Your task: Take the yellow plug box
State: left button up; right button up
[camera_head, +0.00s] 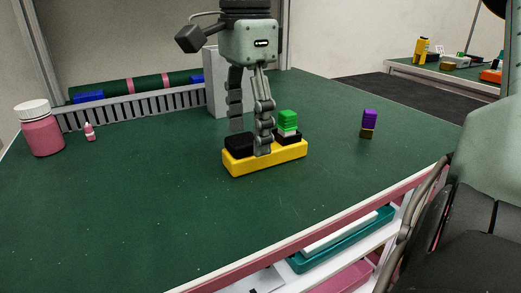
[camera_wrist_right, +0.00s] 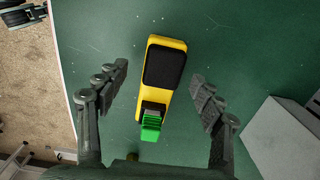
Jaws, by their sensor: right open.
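The yellow plug box (camera_head: 262,162) lies on the green table, a long yellow base with a black pad at one end and a green block (camera_head: 288,119) on the other. My right gripper (camera_head: 249,140) points down over it with fingers spread. In the right wrist view, the open fingers (camera_wrist_right: 159,77) stand on either side of the yellow box (camera_wrist_right: 154,97), with visible gaps and nothing held. The head view does not clearly show the fingertips' height relative to the box.
A pale upright block (camera_head: 215,90) stands behind my right gripper. A small purple block (camera_head: 369,118) is to the right. A pink jar (camera_head: 41,134) and small pink bottle (camera_head: 90,132) are at left. A grey rack (camera_head: 150,106) runs along the back. The front table is clear.

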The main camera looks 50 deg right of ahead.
aim_at(249, 137)
jog(key=f, duration=0.3)
jog(key=shift+w+d+f, duration=0.1)
jog(key=shift+d+f, duration=0.1)
jog(key=shift+f, duration=0.2)
jog(key=c, duration=1.4)
